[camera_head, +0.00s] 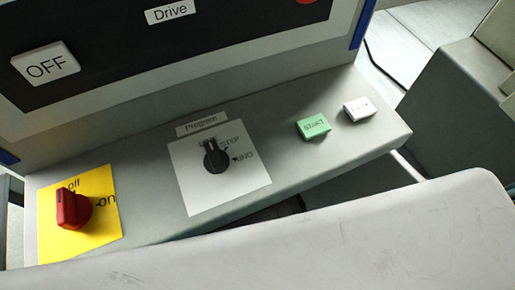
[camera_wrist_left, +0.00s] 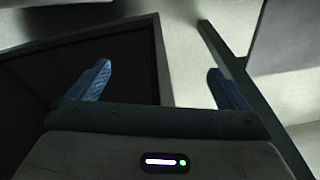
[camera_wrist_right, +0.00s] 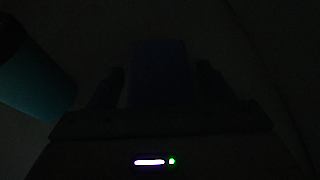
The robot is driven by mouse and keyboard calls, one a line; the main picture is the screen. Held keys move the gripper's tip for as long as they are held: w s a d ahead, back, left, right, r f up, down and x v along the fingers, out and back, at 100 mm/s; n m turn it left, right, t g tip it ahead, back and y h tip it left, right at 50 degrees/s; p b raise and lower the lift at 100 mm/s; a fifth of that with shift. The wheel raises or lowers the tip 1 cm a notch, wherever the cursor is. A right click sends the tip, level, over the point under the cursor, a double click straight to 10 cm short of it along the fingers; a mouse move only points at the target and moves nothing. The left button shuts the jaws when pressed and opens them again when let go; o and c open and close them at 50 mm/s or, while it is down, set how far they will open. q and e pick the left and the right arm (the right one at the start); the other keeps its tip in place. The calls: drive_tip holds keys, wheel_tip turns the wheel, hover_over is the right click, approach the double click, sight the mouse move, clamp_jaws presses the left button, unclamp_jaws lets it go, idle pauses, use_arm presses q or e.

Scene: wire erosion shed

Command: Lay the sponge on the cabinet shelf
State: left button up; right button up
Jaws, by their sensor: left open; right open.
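My left gripper (camera_wrist_left: 158,72) shows in the left wrist view, with its two blue fingers wide apart and nothing between them. It is in front of a dark, box-like open space with a grey edge; I cannot tell whether this is the cabinet. My right gripper (camera_wrist_right: 161,75) shows in the very dark right wrist view, with its fingers apart. A dim, bluish block (camera_wrist_right: 160,72) lies between or just beyond those fingers; it is too dark to tell whether it is the sponge or whether the fingers touch it. Neither gripper shows in the head view.
A machine panel fills the head view, with a red switch (camera_head: 73,208) on a yellow plate, a black program knob (camera_head: 215,158), a green button (camera_head: 313,126) and a white button (camera_head: 359,109). A teal rounded object (camera_wrist_right: 35,78) stands left of my right gripper.

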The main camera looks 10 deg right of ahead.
drive_tip(key=shift+r, duration=0.1)
drive_tip(key=shift+s+r, duration=0.1)
drive_tip(key=shift+s, duration=0.05)
drive_tip(key=p+v, duration=0.2)
drive_tip(key=v, duration=0.4)
drive_tip(key=shift+r, duration=0.1)
use_arm(q)
drive_tip(key=s+f, duration=0.3)
drive_tip(key=f, duration=0.3)
drive_tip(key=shift+a+f, duration=0.25)
drive_tip(key=shift+f, duration=0.05)
use_arm(e)
drive_tip(key=shift+s+d+r, duration=0.15)
drive_tip(key=shift+s, duration=0.35)
